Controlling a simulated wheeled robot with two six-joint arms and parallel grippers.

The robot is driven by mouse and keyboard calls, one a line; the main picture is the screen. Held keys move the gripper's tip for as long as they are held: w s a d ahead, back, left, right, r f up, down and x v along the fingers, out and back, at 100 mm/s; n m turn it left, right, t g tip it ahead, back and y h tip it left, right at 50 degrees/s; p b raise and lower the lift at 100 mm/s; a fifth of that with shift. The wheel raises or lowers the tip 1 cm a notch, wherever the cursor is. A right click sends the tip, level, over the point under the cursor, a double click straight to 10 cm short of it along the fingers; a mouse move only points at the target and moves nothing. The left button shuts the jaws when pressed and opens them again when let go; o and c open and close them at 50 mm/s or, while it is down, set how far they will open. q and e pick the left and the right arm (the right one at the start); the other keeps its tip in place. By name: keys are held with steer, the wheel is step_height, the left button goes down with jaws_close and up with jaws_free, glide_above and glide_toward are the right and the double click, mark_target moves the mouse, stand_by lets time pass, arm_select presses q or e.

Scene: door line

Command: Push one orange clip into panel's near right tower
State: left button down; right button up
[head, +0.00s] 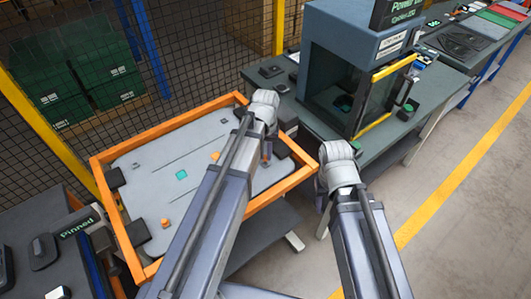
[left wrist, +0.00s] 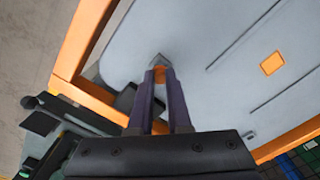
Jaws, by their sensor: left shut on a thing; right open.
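The light grey panel (head: 150,160) lies in an orange frame and also fills much of the left wrist view (left wrist: 200,30). My left gripper (head: 266,158) points down over the panel's right part. In the left wrist view its two fingers (left wrist: 160,75) are shut on a small orange clip (left wrist: 159,74). A small grey tip, perhaps the tower, shows at the fingertips; I cannot tell whether the clip is seated on it. Another orange piece (head: 165,223) stands at the panel's near left. My right gripper (head: 321,198) hangs beside the frame's right side, mostly hidden by its wrist, holding nothing visible.
The orange frame (head: 125,235) has dark clamps around it. A flat orange patch (left wrist: 272,63) and a teal square (head: 181,174) mark the panel. A blue-grey machine (head: 340,50) stands on the bench at right. Mesh fencing runs behind. Floor at right is clear.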

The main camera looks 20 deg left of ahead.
arm_select(q)
steer(key=shift+f+b, duration=1.2)
stand_by(1.7)
stand_by(0.4)
steer(key=c, duration=0.8)
jaws_free()
steer(key=shift+r, duration=0.1)
step_height(320, 180, up, 8)
steer(key=p, duration=0.8)
steer(key=shift+f, duration=0.2)
